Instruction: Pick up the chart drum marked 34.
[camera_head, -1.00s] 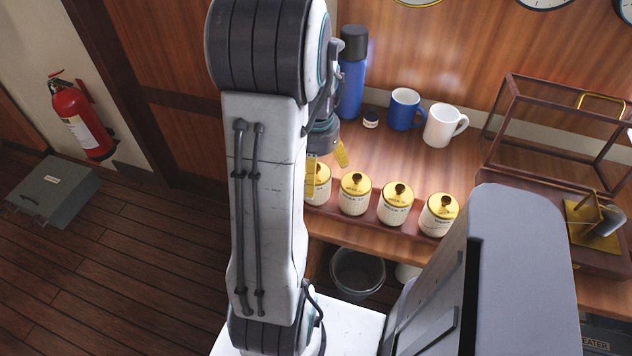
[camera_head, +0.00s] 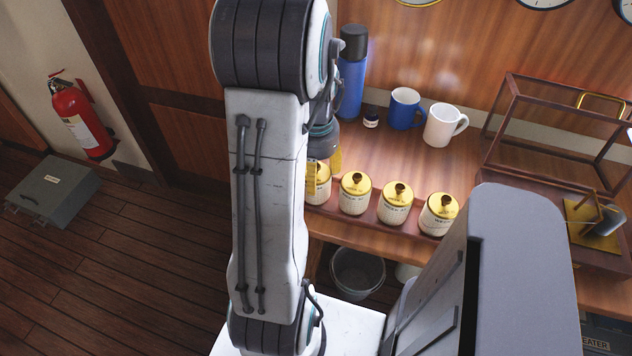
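Several cream chart drums with brass-coloured lids and dark knobs stand upright in a row in a long red-brown tray (camera_head: 330,212) on the wooden counter. Their printed numbers are too small for me to read surely, so I cannot tell which is 34. From the left they are the leftmost drum (camera_head: 322,194), the second (camera_head: 354,200), the third (camera_head: 394,209) and the rightmost (camera_head: 437,217). My gripper (camera_head: 323,171), with yellow fingers, is at the top of the leftmost drum. My arm hides part of that drum and of the gripper. I cannot tell whether the fingers touch it.
A blue flask (camera_head: 351,82), a small jar (camera_head: 371,120), a blue mug (camera_head: 404,108) and a white mug (camera_head: 441,126) stand behind the drums. A framed case (camera_head: 508,150) stands to the right. A bucket (camera_head: 357,272) is below the counter.

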